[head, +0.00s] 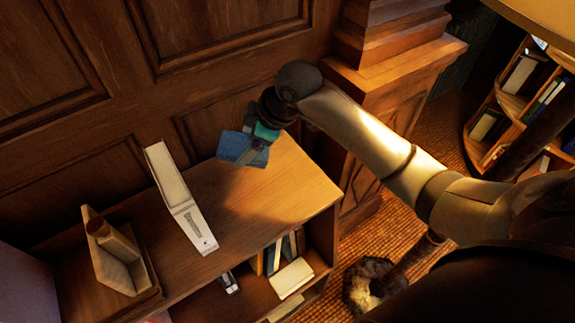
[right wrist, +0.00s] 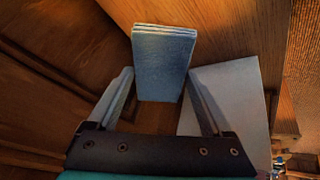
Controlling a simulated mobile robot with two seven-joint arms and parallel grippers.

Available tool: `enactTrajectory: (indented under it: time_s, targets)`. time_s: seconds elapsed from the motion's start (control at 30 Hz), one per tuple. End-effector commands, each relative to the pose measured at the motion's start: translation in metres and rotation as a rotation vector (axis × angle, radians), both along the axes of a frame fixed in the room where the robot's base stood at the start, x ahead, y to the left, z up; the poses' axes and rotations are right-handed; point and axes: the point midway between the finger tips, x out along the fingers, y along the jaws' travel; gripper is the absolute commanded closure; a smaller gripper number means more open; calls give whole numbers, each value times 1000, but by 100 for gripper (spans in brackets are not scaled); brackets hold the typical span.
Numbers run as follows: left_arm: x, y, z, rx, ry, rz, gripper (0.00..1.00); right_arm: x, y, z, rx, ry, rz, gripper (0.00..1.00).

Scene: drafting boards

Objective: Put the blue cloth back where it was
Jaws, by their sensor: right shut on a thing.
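The blue cloth (head: 234,147) is a folded, flat block with layered edges. In the right wrist view the cloth (right wrist: 163,65) sits between the two fingers of my right gripper (right wrist: 160,80). My right gripper (head: 254,152) is shut on it, at the back of the wooden shelf unit's top (head: 285,190), near the panelled wall. The cloth looks held above the top, with a shadow on the wood below; the exact gap is hard to tell. My left gripper is not in view.
A wooden bookend-like piece (head: 115,255) stands farther left. Books (head: 275,255) fill part of the shelf below. The top's right part is clear.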

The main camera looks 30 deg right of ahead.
Motion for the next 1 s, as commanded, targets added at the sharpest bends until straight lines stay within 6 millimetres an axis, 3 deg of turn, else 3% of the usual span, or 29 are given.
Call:
enactTrajectory:
  time_s: [0.03,0.2,0.33,0.43,0.57,1.0]
  targets:
    - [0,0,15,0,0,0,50,3,-16,22,-21,49,-16,61]
    - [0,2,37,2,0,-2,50,-5,-62,63,-51,208,-72,61]
    - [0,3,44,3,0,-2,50,-12,-83,81,-58,269,-97,61]
    - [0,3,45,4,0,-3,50,-15,-90,84,-58,290,-107,61]
    - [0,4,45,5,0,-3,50,-17,-92,66,-57,302,-110,61]
    - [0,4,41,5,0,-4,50,-16,-91,-48,-56,296,-109,61]
